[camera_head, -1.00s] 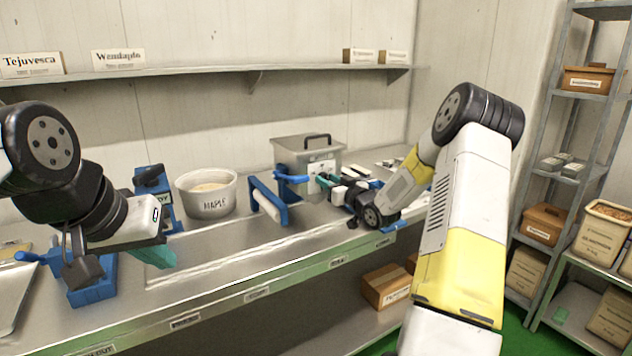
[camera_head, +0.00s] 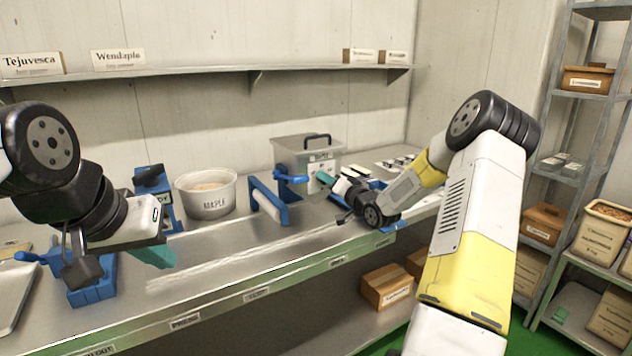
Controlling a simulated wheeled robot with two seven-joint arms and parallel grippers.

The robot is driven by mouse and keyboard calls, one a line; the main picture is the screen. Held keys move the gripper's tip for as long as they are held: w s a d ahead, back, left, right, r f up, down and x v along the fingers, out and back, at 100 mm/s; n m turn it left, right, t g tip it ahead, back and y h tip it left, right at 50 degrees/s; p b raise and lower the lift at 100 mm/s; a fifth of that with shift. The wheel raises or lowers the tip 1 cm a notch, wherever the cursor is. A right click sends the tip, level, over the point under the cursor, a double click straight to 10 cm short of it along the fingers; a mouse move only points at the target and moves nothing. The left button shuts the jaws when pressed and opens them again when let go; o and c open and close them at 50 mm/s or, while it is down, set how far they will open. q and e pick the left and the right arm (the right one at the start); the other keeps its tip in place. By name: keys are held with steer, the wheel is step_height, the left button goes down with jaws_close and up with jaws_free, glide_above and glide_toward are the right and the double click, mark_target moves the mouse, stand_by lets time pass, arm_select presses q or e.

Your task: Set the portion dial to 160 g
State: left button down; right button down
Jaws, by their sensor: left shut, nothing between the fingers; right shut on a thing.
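My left gripper (camera_head: 156,255) is shut and empty, held above the counter at the left, far from the kettle.
A blue frame with a white roller (camera_head: 266,200) and a white tub (camera_head: 208,194) stand left of the kettle. Blue fixtures (camera_head: 92,285) are near my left gripper. Small cards lie right of the kettle. The counter's front middle (camera_head: 230,262) is clear.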

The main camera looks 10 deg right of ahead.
steer(key=shift+d+m, duration=0.1)
steer(key=shift+m, duration=1.9)
steer(key=c, duration=1)
jaws_free()
steer(key=v, duration=0.7)
steer(key=shift+s, duration=0.4)
